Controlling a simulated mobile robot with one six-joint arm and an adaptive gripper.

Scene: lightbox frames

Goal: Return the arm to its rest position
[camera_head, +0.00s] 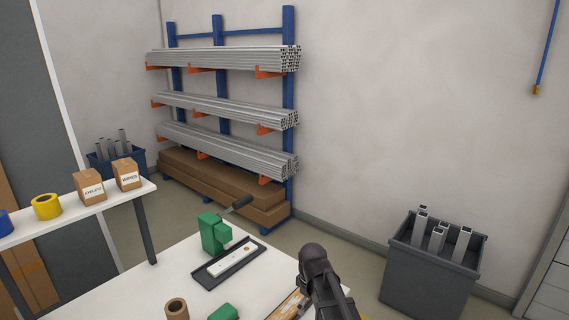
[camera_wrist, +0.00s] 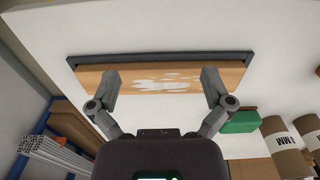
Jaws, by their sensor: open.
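In the wrist view my gripper (camera_wrist: 160,80) is open, its two grey fingers spread wide. A wooden piece with a white blotchy patch (camera_wrist: 160,78) lies beyond them along a dark frame (camera_wrist: 160,56) on the white table (camera_wrist: 40,30). The fingertips overlap the wooden piece in the picture; I cannot tell whether they touch it. In the head view my dark arm (camera_head: 322,280) reaches over the right side of the white table (camera_head: 150,275). It partly hides a wooden piece (camera_head: 288,305). The fingers are not clear there.
A green hand press (camera_head: 214,233) stands beside a dark tray with a white strip (camera_head: 228,262). A brown roll (camera_head: 177,309) and a green block (camera_head: 224,313) are near the front. A grey bin of metal tubes (camera_head: 430,265) stands right. A loaded rack (camera_head: 220,100) stands behind.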

